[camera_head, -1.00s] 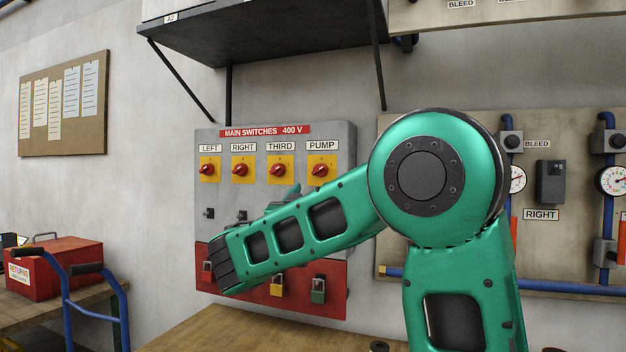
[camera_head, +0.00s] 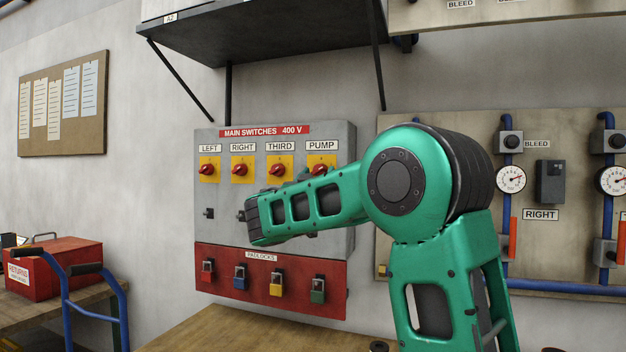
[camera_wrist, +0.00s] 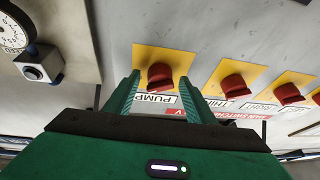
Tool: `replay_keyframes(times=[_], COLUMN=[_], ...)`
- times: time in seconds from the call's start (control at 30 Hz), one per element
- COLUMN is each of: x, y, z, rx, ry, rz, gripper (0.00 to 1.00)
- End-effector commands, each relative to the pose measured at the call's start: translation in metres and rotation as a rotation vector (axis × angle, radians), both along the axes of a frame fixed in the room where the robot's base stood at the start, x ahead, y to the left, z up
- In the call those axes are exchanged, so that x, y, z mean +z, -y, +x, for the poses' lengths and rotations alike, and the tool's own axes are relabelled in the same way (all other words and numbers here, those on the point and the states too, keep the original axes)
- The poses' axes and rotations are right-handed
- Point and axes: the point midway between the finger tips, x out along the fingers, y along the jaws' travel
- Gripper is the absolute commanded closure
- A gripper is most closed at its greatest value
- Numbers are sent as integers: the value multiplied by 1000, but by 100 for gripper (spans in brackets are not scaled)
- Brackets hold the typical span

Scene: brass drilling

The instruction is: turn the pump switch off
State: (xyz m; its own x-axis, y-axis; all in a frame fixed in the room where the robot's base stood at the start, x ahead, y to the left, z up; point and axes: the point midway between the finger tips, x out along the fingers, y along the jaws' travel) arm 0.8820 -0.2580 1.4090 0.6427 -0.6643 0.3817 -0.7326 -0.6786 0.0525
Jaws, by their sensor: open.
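The pump switch (camera_head: 320,168) is a red rotary knob on a yellow plate, rightmost in the row under the "MAIN SWITCHES 400 V" sign. My arm partly covers its lower part in the head view. In the wrist view the pump switch (camera_wrist: 160,76) sits between the fingers of my gripper (camera_wrist: 162,88), above its upside-down PUMP label. The fingers are green and spread apart, one on each side of the knob. I cannot tell whether they touch it. In the head view the gripper's fingers are largely hidden behind my arm.
The third switch (camera_head: 280,169), right switch (camera_head: 243,170) and left switch (camera_head: 209,170) stand in the same row, close by. Below is a red padlock board (camera_head: 222,264) with several padlocks. A black shelf (camera_head: 265,40) overhangs above. A gauge board (camera_head: 560,140) stands at right.

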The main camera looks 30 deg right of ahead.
Motion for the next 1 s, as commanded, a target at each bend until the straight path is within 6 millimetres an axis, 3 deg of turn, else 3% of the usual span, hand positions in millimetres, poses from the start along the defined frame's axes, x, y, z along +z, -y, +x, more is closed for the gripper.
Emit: replay_keyframes(times=[0.13,0.3,0.67,1.0], x=[0,0,1,4], y=[0,0,0,3], z=[0,0,-1,-4], rx=[0,0,1,-2], ry=[0,0,-29,-199], rz=[0,0,-24,-160], gripper=[50,88,88,88])
